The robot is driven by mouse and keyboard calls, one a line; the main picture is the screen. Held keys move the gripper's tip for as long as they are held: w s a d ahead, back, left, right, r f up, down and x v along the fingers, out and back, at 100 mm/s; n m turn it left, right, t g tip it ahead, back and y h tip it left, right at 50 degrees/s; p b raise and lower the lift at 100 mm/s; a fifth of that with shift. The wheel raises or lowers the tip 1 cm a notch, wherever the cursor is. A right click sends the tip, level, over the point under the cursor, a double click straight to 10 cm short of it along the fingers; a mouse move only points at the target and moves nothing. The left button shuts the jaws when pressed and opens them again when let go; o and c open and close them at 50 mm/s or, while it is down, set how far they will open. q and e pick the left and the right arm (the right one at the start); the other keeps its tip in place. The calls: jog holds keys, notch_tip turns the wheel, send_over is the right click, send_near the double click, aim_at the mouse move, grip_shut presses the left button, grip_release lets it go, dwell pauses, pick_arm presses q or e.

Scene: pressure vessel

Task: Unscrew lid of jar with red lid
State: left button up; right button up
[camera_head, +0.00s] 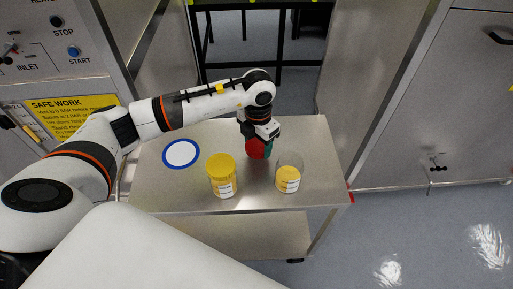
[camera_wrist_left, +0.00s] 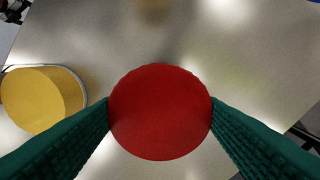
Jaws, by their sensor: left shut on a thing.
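The jar with the red lid (camera_head: 257,150) stands on the steel table, mostly hidden by my gripper in the head view. Its round red lid (camera_wrist_left: 160,111) fills the middle of the left wrist view, seen from straight above. My left gripper (camera_head: 258,143) points down over the jar. Its green fingers (camera_wrist_left: 160,113) touch the lid on both sides and are shut on it. Whether the lid is loose on the jar cannot be told. My right gripper is in neither view.
A jar with a yellow lid (camera_head: 221,176) and an open glass with yellow contents (camera_head: 288,178) stand close in front of the red-lidded jar. A blue-rimmed white disc (camera_head: 181,154) lies at the left of the steel table (camera_head: 300,131). Steel cabinets flank the table.

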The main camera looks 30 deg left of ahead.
aim_at(258, 145)
pick_arm(q)
notch_tip(258, 145, down, 3)
jog(key=shift+f, duration=0.2)
jog(key=shift+f, duration=0.1)
jog(key=shift+f, duration=0.15)
jog(key=o, duration=1.1)
jog(key=shift+r, duration=0.25)
notch_tip(258, 145, up, 12)
jog(key=shift+b, duration=0.75)
